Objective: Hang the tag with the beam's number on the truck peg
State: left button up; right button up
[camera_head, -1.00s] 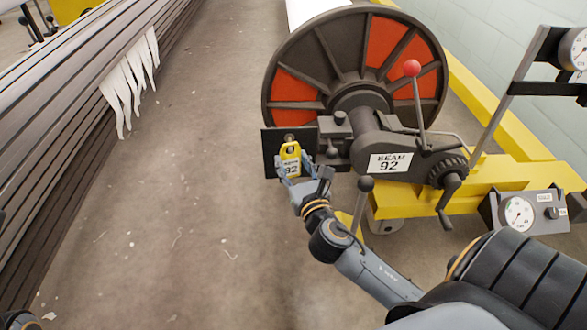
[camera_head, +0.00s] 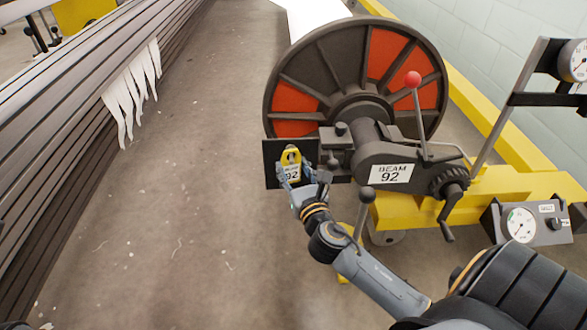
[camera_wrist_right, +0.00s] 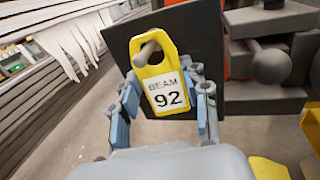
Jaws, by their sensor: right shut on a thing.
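The yellow tag (camera_head: 291,170) reads 92 in the head view; in the wrist view the tag (camera_wrist_right: 163,85) reads BEAM 92. My right gripper (camera_head: 292,180) is shut on it, with a finger at each side edge. The grey truck peg (camera_wrist_right: 147,53) stands out from a dark plate (camera_wrist_right: 190,35) and shows inside the tag's top hole. How far the tag sits along the peg, and whether it touches the plate, I cannot tell. The plate also shows in the head view (camera_head: 270,165) behind the tag. My left gripper is not in view.
A large beam flange (camera_head: 345,75) with red panels stands behind the plate. A housing labelled BEAM 92 (camera_head: 391,174), a red-knobbed lever (camera_head: 413,80) and a yellow frame (camera_head: 515,200) are to the right.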

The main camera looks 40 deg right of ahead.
dwell(0.3)
jog(key=o, duration=1)
